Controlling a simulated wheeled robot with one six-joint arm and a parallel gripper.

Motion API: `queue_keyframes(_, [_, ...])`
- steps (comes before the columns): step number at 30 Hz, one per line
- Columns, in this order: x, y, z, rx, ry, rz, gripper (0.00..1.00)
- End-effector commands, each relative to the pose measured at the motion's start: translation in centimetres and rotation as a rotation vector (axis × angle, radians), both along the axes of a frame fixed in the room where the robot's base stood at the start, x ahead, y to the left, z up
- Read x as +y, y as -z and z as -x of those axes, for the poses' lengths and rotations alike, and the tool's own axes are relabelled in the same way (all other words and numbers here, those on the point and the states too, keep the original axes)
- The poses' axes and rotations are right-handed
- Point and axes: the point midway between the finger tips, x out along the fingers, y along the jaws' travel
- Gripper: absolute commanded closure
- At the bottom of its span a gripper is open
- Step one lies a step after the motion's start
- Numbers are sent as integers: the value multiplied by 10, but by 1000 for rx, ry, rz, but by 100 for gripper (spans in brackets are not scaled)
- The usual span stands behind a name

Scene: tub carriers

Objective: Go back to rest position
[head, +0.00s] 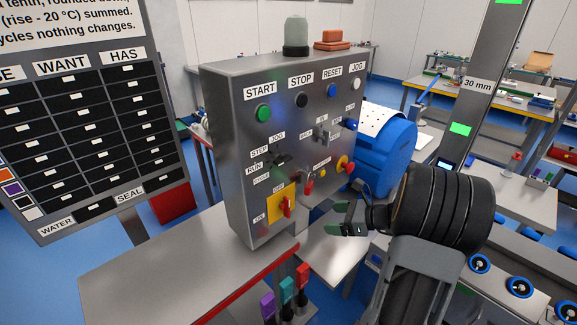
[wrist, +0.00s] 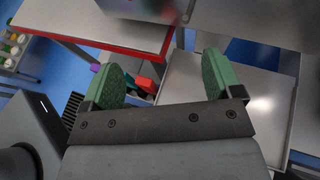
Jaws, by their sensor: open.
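My gripper (head: 345,219) is in front of the lower right part of a grey control box (head: 235,150) in the head view. In the wrist view my gripper (wrist: 163,80) shows two green finger pads spread well apart, with nothing between them. The box carries a green START button (head: 264,113), a STOP button, RESET and JOG buttons, several switches and a yellow plate with a red handle (head: 287,207). The fingers look apart from the box, though the exact gap is hard to judge.
A steel table (head: 150,262) with a red edge stands below the box. Purple, teal and red handles (head: 285,290) stand at its front. A blue drum-shaped machine (head: 385,155) is behind my arm. A board (head: 85,130) is at left. A roller conveyor (head: 520,287) is at lower right.

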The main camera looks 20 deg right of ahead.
Motion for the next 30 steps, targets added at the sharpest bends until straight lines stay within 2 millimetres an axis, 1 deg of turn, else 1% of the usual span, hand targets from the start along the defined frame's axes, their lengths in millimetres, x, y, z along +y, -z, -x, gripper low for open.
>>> queue_keyframes(4, [0, 1, 0, -18, -9, 20, 15])
queue_keyframes(6, [-1, 7, 3, -33, -46, 87, 15])
queue_keyframes(8, [2, 21, 15, -26, -117, 167, 15])
queue_keyframes(9, [5, 30, 25, -22, -179, 232, 15])
queue_keyframes(10, [8, 33, 34, -24, -235, 289, 15])
queue_keyframes(11, [12, 35, 42, -31, -301, 355, 15])
queue_keyframes(12, [20, 36, 53, -45, -408, 450, 15])
queue_keyframes(14, [33, 34, 69, -83, -598, 610, 15])
queue_keyframes(15, [42, 30, 80, -117, -736, 723, 15])
queue_keyframes(17, [54, 22, 93, -178, -942, 888, 15])
queue_keyframes(18, [60, 15, 101, -221, -1072, 992, 15])
queue_keyframes(22, [79, -10, 116, -370, -1430, 1294, 15])
queue_keyframes(25, [93, -29, 123, -474, -1607, 1475, 15])
queue_keyframes(27, [104, -42, 126, -536, -1678, 1571, 15])
queue_keyframes(30, [120, -57, 131, -619, -1723, 1658, 15])
